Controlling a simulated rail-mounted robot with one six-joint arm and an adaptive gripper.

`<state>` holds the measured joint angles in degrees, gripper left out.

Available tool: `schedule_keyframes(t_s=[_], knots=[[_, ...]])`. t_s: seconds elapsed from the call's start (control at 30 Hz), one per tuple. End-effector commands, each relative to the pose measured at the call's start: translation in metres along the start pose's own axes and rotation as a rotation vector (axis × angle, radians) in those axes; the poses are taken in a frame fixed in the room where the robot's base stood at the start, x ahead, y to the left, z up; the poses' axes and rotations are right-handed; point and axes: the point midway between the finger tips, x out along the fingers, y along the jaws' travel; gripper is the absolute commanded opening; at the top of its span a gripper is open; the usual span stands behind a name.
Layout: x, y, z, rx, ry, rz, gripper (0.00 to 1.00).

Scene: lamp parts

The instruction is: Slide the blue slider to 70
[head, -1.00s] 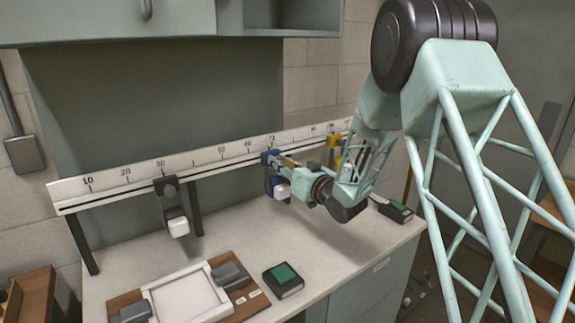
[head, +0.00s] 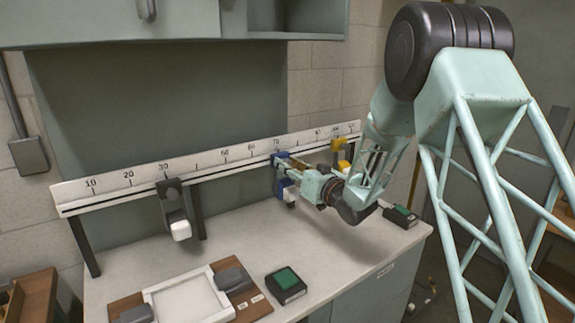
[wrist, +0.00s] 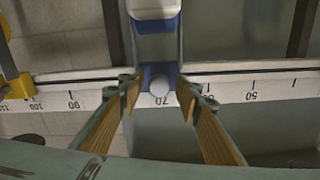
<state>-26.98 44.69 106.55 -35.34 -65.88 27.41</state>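The blue slider (head: 281,158) sits on the white numbered rail (head: 110,185), right by the 70 mark, with a white-tipped handle hanging below it. In the wrist view the blue slider (wrist: 146,74) shows a round pale knob right beside the 70 label, which the knob partly covers. My gripper (wrist: 161,92) is open, with one finger on each side of the knob and visible gaps between. In the head view my gripper (head: 297,172) reaches the slider from the right and hides part of it.
A black slider (head: 172,190) hangs near 30 and a yellow slider (head: 339,145) near the high end. The bench under the rail is mostly clear.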

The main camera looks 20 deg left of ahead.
Motion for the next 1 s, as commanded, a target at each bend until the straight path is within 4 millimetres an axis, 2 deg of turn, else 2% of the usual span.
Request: schedule_keyframes(t_s=[0.17,0.37,1.0], knots=[[-0.004,0.000,0.000,0.000,0.000,0.000,0.32],[-0.018,0.000,-0.001,-0.001,0.000,0.000,0.32],[-0.104,0.000,0.000,0.000,-0.001,0.001,0.32]])
